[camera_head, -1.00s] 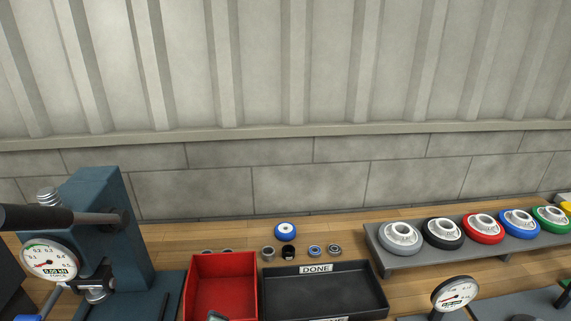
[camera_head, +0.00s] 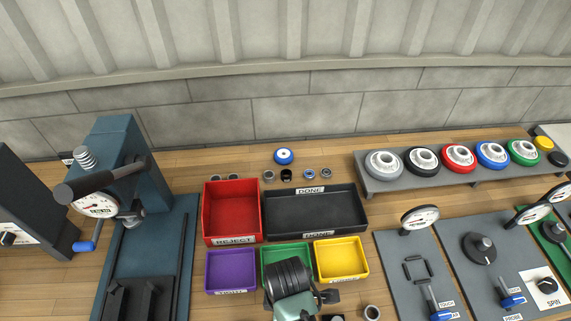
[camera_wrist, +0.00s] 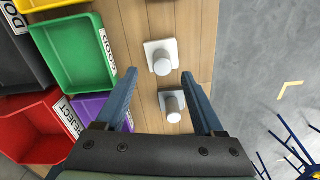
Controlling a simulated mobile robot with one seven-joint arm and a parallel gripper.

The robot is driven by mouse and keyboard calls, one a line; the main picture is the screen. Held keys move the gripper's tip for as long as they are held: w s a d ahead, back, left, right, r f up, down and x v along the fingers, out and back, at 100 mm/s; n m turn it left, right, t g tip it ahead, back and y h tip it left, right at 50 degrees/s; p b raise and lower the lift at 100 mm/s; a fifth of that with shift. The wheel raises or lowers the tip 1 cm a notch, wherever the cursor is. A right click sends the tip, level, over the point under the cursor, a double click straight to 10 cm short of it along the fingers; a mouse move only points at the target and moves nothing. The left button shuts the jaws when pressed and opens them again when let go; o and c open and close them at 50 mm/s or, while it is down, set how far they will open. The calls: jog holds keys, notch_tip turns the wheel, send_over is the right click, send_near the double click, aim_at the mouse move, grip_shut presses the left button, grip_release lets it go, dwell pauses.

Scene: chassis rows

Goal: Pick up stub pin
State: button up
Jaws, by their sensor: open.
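My gripper (camera_wrist: 160,74) is open and empty in the wrist view, its two blue fingers spread apart. The grey post (camera_wrist: 173,102) appears between the fingers, and the whiter post (camera_wrist: 161,60) appears just past the fingertips. I cannot tell which of these is the stub pin, or how far below the fingers they are. In the head view, my dark wrist (camera_head: 288,278) hides part of the front trays.
A red reject tray (camera_head: 231,212), a black done tray (camera_head: 315,212), and purple (camera_head: 231,270), green (camera_head: 286,249) and yellow (camera_head: 341,259) trays are close by. A blue press (camera_head: 130,160) stands left. Gauge fixtures (camera_head: 420,262) are right. Wheels stand on a grey rack (camera_head: 378,186).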

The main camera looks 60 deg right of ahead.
jog(key=shift+a+f+p, duration=0.2)
jog(key=shift+f+p, duration=0.15)
jog(key=shift+f, duration=3)
jog(key=shift+c, duration=0.2)
grip_shut()
